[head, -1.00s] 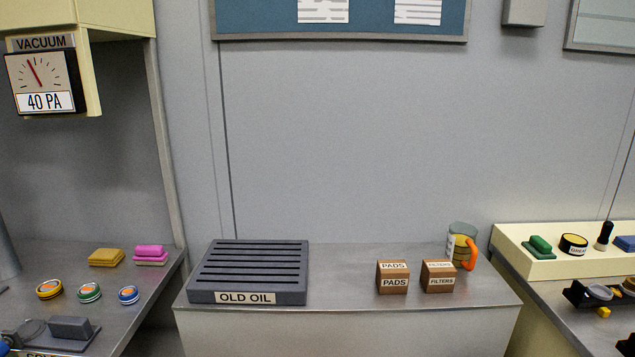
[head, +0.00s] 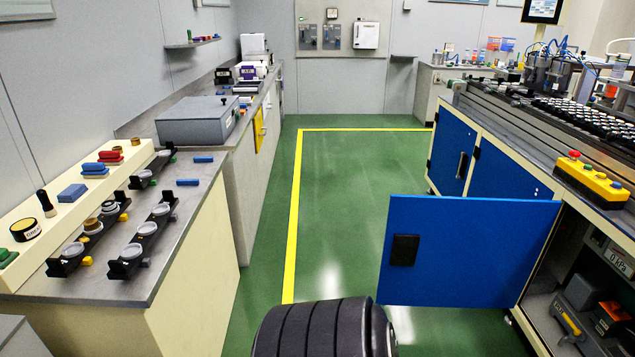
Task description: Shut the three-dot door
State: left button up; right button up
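A blue cabinet door (head: 465,265) stands swung open into the aisle at the right. Its black handle (head: 404,249) is near its free left edge, and its right edge meets the cabinet under the workbench. No dots can be made out on the face I see. Two other blue doors on this cabinet, one farther back (head: 452,150) and one in the middle (head: 500,170), look shut. Small white marks show near the middle door's right edge, partly cut off by the open door, so I cannot count them. Neither gripper is in view.
The open compartment (head: 575,290) holds a gauge and several tools. A yellow button box (head: 592,180) sits on the bench above. A left counter (head: 125,270) carries lens holders. The green floor (head: 350,190) between is clear. A black ribbed part of mine fills the bottom middle.

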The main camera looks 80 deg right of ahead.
aim_at(438, 251)
jog(key=l+z, duration=0.4)
jog(key=i+l+z, duration=0.1)
jog(key=l+z, duration=0.35)
jog(key=i+l+z, duration=0.15)
jog(key=l+z, duration=0.25)
jog(key=i+l+z, duration=0.7)
jog(key=i, duration=0.15)
jog(key=i+l+z, duration=0.1)
jog(key=i+z, duration=0.25)
jog(key=i, duration=0.15)
jog(key=i+j+z, duration=0.1)
jog(key=i+z, duration=0.25)
jog(key=i+j+z, duration=0.15)
jog(key=i+z, duration=0.35)
jog(key=z, duration=0.3)
jog(key=i+j+z, duration=0.15)
jog(key=z, duration=0.3)
jog(key=i+j+z, duration=0.15)
jog(key=z, duration=0.3)
jog(key=i+j+z, duration=0.1)
jog(key=j+z, duration=0.15)
jog(key=z, duration=0.15)
jog(key=i+j+z, duration=0.1)
jog(key=z, duration=0.35)
jog(key=i+j+z, duration=0.1)
jog(key=j+z, duration=0.3)
jog(key=i+j+z, duration=0.1)
jog(key=z, duration=0.25)
jog(key=j+z, duration=0.75)
